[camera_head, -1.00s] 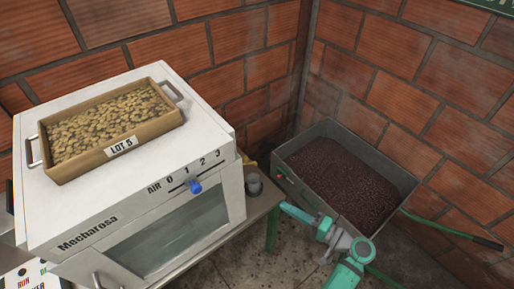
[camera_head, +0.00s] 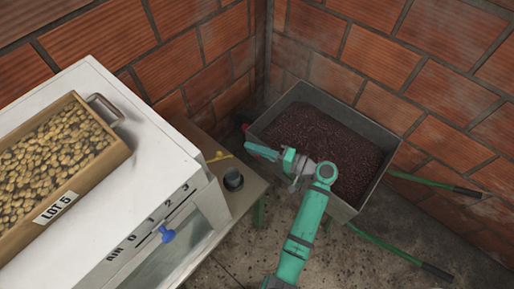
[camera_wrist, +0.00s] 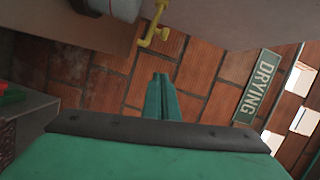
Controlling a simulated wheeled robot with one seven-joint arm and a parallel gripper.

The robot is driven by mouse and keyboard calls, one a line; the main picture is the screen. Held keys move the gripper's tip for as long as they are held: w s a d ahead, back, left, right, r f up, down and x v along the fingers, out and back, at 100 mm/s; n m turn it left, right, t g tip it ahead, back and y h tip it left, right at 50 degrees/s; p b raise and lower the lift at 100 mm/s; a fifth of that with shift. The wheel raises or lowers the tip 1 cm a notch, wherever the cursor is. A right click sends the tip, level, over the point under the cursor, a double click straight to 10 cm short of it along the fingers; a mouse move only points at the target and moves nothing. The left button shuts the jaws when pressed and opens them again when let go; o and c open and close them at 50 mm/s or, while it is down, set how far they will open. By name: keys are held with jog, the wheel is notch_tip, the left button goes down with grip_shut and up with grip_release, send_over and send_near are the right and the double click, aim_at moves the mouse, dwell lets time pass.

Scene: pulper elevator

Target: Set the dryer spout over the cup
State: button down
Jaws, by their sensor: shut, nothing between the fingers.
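The white dryer (camera_head: 150,130) with a 0 to 3 scale and a blue knob (camera_head: 168,235) stands at left in the head view. A small yellow part (camera_head: 219,156), perhaps the spout, shows at its right side. It also shows in the wrist view (camera_wrist: 155,32). A dark cup (camera_head: 233,179) stands on the table beside the dryer, close to the yellow part. A grey rounded thing (camera_wrist: 118,9) at the top of the wrist view may be this cup. My gripper (camera_wrist: 161,78) is shut and empty, apart from the yellow part. In the head view it is right of the cup.
A wooden tray of beans marked LOT 5 (camera_head: 55,212) sits on the dryer. A metal cart (camera_head: 345,208) of dark beans with green handles is behind my arm. Brick walls close the corner. A DRYING sign (camera_wrist: 257,87) shows in the wrist view.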

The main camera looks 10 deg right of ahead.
aim_at(214, 159)
jog(key=a+f, duration=0.1)
jog(key=a, duration=0.6)
jog(key=shift+w+a, duration=0.25)
jog(key=shift+w, duration=0.2)
jog(key=shift+s+m+t+h, duration=0.25)
jog(key=shift+m+t+h, duration=0.05)
